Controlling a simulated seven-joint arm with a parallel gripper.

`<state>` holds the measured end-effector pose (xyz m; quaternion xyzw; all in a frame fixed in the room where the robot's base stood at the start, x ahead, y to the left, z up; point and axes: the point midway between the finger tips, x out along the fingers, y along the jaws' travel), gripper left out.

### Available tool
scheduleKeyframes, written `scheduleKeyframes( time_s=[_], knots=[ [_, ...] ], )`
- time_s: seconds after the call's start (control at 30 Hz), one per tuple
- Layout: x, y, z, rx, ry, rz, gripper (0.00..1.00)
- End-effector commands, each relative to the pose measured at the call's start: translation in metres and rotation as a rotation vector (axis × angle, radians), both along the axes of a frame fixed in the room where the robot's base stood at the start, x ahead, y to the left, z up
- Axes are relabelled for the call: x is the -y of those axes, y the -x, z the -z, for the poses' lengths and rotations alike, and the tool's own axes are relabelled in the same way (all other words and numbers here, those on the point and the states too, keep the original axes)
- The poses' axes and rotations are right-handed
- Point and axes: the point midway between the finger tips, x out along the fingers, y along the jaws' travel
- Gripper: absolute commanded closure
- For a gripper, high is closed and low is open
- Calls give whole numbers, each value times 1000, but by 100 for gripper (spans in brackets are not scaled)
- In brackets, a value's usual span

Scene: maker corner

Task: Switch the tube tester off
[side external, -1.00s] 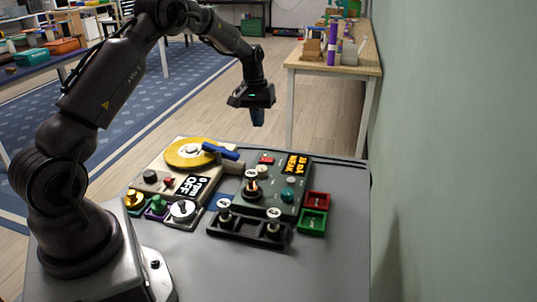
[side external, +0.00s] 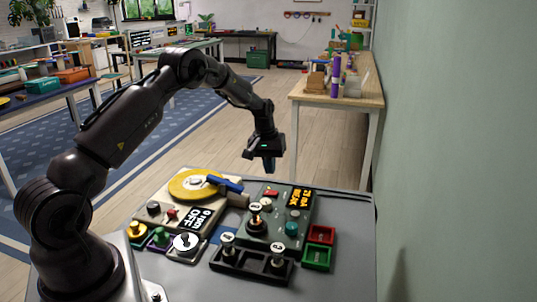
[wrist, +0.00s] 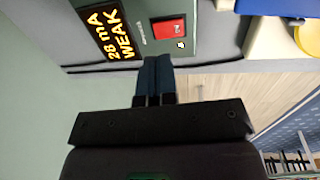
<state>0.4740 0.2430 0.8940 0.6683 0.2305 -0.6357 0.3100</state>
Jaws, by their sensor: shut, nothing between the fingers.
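The tube tester (side external: 278,222) is a dark green box on the grey table. Its lit display (side external: 300,200) shows orange text, reading "28 mA WEAK" in the wrist view (wrist: 112,33). A red rocker switch (side external: 271,193) sits beside the display at the tester's far end, and is large in the wrist view (wrist: 168,28). A tube (side external: 255,218) stands upright in the tester. My gripper (side external: 269,170) is shut and empty, pointing down above the tester's far end. In the wrist view its blue fingertips (wrist: 156,60) appear just beside the switch; contact cannot be told.
A turntable with a yellow disc (side external: 188,188) and blue arm (side external: 226,184) stands left of the tester. A black rack (side external: 250,265) with two tubes is in front. A red bin (side external: 321,234) and a green bin (side external: 317,258) are at its right. The table's front right is clear.

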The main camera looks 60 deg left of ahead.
Motion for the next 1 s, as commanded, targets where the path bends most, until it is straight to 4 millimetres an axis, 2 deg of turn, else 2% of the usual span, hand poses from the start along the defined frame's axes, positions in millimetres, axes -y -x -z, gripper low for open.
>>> scheduleKeyframes(
  time_s=[0.1,0.37,1.0],
  knots=[
    [3,-2,27,-4,3,1,100],
    [6,-5,63,-1,1,1,100],
    [8,-8,77,-1,-1,1,100]
  ],
)
